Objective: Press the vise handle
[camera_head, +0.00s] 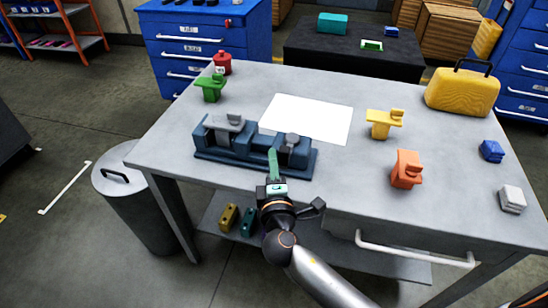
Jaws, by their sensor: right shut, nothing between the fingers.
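The dark blue vise (232,155) stands near the front left edge of the grey table, with a grey block in its left part and a dark grey piece in its right part. A narrow green bar (273,163), apparently the vise handle, sticks up at the front of its right half. My right gripper (274,185) is shut and empty, at the table's front edge just below the green bar. The bar's lower end meets the gripper in the picture; I cannot tell whether they touch. My left gripper is not in view.
A white sheet (310,117) lies behind the vise. Green (211,88), yellow (380,123) and orange (406,170) pieces stand on the table, with a yellow case (462,92) at the back right. A grey bin (140,205) stands at left.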

